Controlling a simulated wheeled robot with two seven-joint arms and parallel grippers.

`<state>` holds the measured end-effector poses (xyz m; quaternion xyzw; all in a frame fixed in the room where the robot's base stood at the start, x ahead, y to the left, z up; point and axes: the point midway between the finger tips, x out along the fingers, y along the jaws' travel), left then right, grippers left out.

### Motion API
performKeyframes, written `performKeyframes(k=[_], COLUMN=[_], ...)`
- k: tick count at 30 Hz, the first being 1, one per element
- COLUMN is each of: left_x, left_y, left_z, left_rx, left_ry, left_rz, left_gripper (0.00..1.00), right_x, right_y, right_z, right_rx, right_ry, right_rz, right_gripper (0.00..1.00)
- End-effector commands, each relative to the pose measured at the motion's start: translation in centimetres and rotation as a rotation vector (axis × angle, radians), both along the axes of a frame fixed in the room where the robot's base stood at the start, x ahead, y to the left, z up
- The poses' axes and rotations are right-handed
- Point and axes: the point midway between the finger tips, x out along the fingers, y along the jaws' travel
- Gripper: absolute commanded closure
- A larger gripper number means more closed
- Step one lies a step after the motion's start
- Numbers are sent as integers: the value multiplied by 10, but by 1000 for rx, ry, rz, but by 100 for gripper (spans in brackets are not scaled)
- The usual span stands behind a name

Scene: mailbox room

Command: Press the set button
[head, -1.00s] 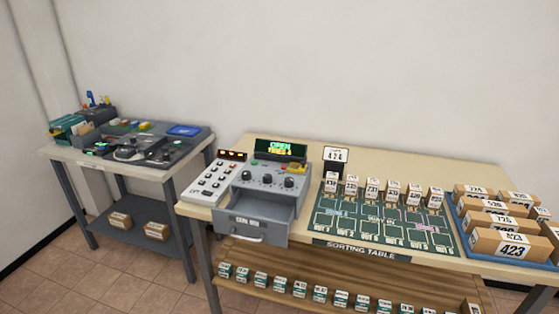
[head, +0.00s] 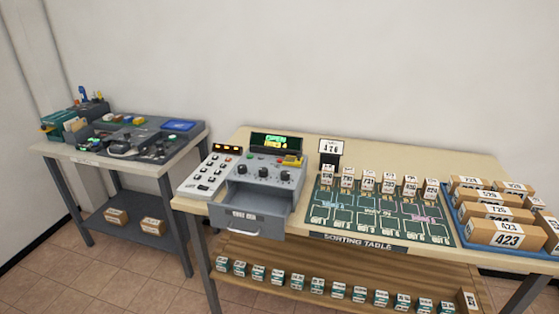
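A grey control box (head: 262,180) stands on the left part of the sorting table. Its display (head: 278,143) shows green "OPEN" with a yellow line reading "TRIES" below. Several dark knobs line its front, with a yellow part (head: 291,160) and small buttons near the top. The button labels are too small to read, so I cannot tell which is the set button. Neither gripper is in view.
A green sorting mat (head: 375,215) with several small labelled boxes lies right of the control box. A blue tray (head: 452,222) of cartons is further right. A lower shelf (head: 340,278) holds more boxes. A second table (head: 60,152) stands left across a gap.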

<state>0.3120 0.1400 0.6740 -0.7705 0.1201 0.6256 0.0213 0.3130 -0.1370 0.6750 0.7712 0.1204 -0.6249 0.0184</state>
Motion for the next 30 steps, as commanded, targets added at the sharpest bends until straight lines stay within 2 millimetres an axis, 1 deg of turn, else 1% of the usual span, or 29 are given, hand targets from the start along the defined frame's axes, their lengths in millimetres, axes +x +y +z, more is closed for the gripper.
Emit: performKeyframes(k=[5, 21, 30], left_x=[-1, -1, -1], left_y=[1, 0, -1], left_z=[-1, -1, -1], left_rx=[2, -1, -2], left_ry=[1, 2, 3], left_rz=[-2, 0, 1], left_gripper=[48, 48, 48], right_x=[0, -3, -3], right_y=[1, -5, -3], right_z=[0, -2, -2], right_rx=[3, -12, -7], right_ry=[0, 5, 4], right_rz=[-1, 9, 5], right_gripper=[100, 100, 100])
